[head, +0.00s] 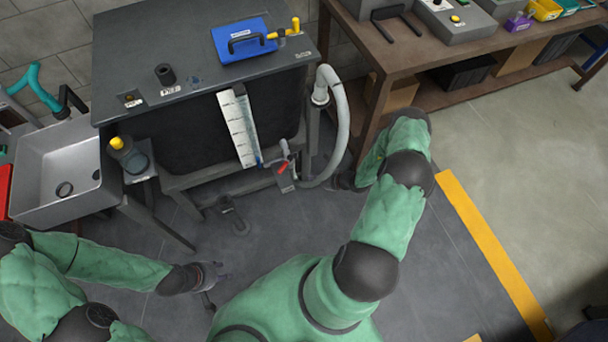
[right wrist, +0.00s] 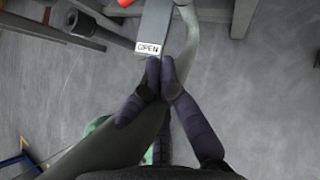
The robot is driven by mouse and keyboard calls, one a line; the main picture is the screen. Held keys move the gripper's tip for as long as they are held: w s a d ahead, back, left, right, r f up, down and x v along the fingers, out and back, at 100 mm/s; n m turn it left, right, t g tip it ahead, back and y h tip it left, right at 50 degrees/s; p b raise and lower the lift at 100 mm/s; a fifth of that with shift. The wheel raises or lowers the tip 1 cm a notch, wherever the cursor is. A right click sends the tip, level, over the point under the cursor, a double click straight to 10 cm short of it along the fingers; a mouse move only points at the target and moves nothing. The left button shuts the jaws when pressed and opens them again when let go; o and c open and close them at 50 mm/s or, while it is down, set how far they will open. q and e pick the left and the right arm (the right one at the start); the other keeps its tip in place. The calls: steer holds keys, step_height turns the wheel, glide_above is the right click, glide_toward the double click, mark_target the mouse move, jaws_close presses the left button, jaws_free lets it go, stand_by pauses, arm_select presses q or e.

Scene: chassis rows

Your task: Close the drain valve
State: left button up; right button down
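The drain valve has a red handle (head: 283,168) low at the front right of the dark tank, beside a pale hose. In the right wrist view only a bit of red (right wrist: 124,3) shows at the top edge, above a grey plate with an "OPEN" label (right wrist: 149,47). My right gripper (right wrist: 161,66) has its dark fingertips together just below that label, with nothing visible between them. In the head view it is largely hidden by my right forearm. My left gripper (head: 218,272) is low over the floor, away from the valve; its finger opening is unclear.
The tank (head: 140,55) carries a blue case (head: 243,42) and a level gauge strip (head: 238,125). A grey hose (head: 340,110) curves down its right side. A sink (head: 60,165) stands left, a wooden workbench (head: 420,50) right. The floor in front is mostly clear.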

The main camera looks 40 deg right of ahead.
mark_target(282, 170)
steer(key=w+a+f+b, duration=0.4)
steer(key=w+f, duration=0.1)
steer(key=w, duration=0.5)
steer(key=shift+a, duration=0.2)
steer(key=shift+w+a, duration=0.25)
steer(key=shift+a, duration=0.25)
stand_by(0.5)
steer(key=shift+w+a, duration=1.1)
steer(key=shift+w, duration=0.3)
stand_by(0.3)
